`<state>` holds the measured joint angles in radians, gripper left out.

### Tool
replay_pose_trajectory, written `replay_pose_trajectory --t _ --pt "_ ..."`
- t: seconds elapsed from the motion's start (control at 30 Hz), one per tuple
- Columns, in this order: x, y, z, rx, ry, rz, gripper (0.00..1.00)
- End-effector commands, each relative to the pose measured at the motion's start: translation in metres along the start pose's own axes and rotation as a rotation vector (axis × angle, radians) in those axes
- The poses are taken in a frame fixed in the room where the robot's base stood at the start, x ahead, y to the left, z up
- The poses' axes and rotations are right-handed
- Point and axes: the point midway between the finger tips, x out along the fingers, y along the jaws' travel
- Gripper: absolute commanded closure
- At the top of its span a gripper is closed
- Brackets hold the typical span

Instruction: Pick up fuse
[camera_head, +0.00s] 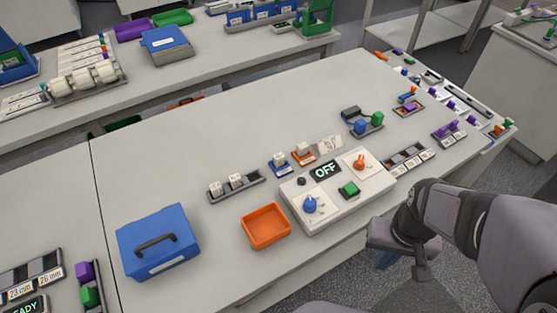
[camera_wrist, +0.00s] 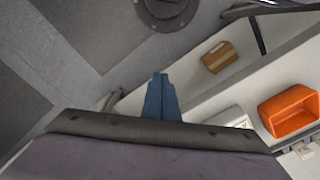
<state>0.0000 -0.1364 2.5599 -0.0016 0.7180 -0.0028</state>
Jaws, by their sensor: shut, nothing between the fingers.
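I cannot make out for certain which item is the fuse. Small white blocks (camera_head: 235,180) stand in a dark rack on the bench, left of the control box. One more white block sits in a blue holder (camera_head: 280,168) and another in an orange holder (camera_head: 302,155). My gripper (camera_head: 387,260) hangs beyond the bench's front edge at the right, low and apart from all these items. In the wrist view its blue fingers (camera_wrist: 160,76) are together with nothing between them.
A control box (camera_head: 335,203) reading OFF stands at the front of the bench. An orange bin (camera_head: 264,239) and a blue case (camera_head: 157,242) stand left of it. The wrist view shows a brown box (camera_wrist: 219,57) and the orange bin (camera_wrist: 290,110). The bench's back middle is clear.

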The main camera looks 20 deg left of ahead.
Motion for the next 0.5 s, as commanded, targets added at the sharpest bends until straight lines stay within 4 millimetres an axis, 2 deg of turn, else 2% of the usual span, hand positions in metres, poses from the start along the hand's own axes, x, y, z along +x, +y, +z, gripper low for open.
replay_pose_trajectory --t 0.2,0.27,0.4,0.5 --pt "0.0000 0.0000 0.0000 0.000 0.000 0.000 1.00" --pt "0.0000 0.0000 0.0000 0.000 0.000 0.000 0.88" --pt "0.0000 0.0000 0.0000 0.000 0.000 0.000 0.55" --pt "0.0000 0.0000 0.0000 0.000 0.000 0.000 0.55"
